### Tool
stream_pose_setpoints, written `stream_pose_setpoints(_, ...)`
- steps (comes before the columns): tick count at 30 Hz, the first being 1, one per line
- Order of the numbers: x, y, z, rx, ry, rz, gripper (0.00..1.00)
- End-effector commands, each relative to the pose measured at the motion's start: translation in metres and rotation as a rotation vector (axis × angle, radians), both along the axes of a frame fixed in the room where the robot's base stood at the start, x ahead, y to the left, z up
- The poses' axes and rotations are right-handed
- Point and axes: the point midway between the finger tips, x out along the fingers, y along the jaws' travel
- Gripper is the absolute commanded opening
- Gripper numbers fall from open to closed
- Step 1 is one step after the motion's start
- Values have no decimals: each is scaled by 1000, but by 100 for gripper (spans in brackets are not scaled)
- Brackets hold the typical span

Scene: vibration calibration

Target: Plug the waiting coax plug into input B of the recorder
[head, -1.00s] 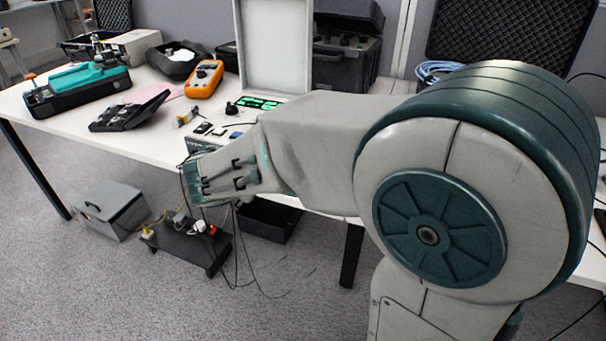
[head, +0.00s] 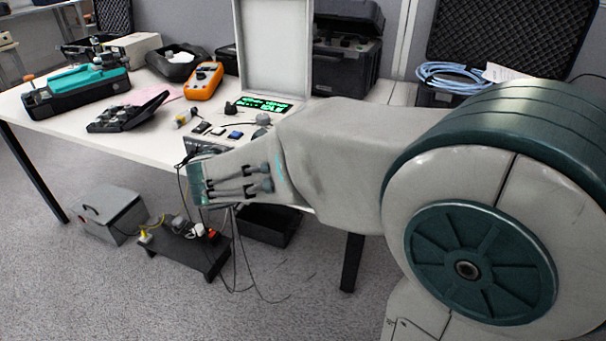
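The recorder (head: 262,104), with a lit green display and a raised pale lid (head: 276,45), stands at the table's front edge. Several switches and knobs show on its top. Its front face is mostly hidden behind my gripper, so input B cannot be made out. My gripper (head: 197,180) is close in front of that face, at the table edge. Its fingertips are hidden, and I cannot tell whether it is open or holds anything. Thin dark cables (head: 236,255) hang below it towards the floor. The coax plug itself cannot be made out.
An orange multimeter (head: 204,80), a black tilted device (head: 127,111) and a teal-and-black instrument (head: 78,82) stand on the table to the left. Below are a grey box (head: 108,214), a low black stand (head: 187,247) with connectors, and a black bin (head: 268,224).

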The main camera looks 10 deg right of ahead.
Motion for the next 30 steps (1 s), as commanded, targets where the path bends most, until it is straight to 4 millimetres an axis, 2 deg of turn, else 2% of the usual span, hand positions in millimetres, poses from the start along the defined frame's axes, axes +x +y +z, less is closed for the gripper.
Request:
stream_pose_setpoints(13, 0, 0, 0, 9, -6, 0, 0)
stream_pose_setpoints(14, 0, 0, 0, 9, -6, 0, 20)
stream_pose_setpoints(15, 0, 0, 0, 9, -6, 0, 31)
stream_pose_setpoints(16, 0, 0, 0, 9, -6, 0, 39)
stream_pose_setpoints(17, 0, 0, 0, 9, -6, 0, 43)
stream_pose_setpoints(30, -4, 1, 4, 9, -7, 0, 43)
